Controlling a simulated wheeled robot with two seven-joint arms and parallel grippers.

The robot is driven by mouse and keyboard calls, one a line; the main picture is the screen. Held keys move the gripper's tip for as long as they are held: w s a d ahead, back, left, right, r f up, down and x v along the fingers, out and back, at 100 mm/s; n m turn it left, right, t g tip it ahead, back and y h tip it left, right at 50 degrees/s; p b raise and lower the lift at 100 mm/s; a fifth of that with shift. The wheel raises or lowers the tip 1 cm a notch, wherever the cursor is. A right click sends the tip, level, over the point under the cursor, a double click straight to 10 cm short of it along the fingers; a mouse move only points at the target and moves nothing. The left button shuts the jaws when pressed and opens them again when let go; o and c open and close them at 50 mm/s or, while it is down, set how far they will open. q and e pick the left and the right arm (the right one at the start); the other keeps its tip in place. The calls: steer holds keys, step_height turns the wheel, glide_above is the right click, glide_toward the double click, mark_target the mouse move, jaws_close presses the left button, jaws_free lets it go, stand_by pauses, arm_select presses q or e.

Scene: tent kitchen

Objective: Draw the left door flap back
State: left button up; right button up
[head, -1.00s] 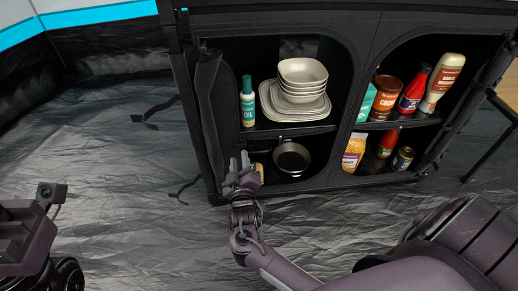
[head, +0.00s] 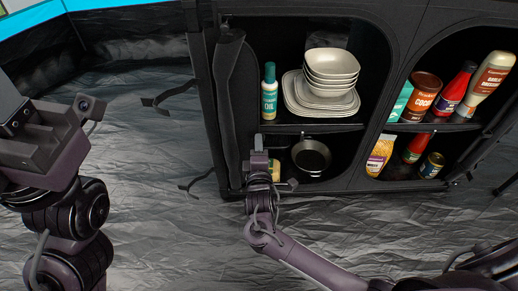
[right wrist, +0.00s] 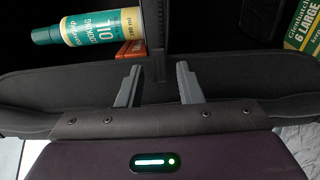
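The left door flap (head: 229,110) is a dark fabric strip standing upright along the left edge of the cabinet's left opening, gathered at that side. My right gripper (head: 258,152) is at the lower part of that opening, just right of the flap. In the right wrist view the right gripper (right wrist: 158,84) has its two grey fingers well apart, with nothing clamped between them. The flap's dark fabric (right wrist: 60,90) runs across behind and beside the fingers; whether they touch it I cannot tell. My left gripper (head: 18,118) is at the left, largely cut off, its fingers unclear.
The cabinet's left opening holds an oil bottle (head: 269,90), stacked bowls (head: 332,65) and plates, and a dark pan (head: 312,156) close to my right gripper. The right opening holds several bottles and jars. The floor (head: 145,130) left of the cabinet is clear.

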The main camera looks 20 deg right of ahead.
mark_target(244, 135)
steer(key=shift+w+d, duration=0.1)
steer(key=shift+w, duration=0.15)
jaws_close()
steer(key=a, duration=0.2)
steer(key=w+a, duration=0.1)
steer(key=a, duration=0.1)
steer(key=shift+w+a, duration=0.1)
steer(key=shift+a, duration=0.35)
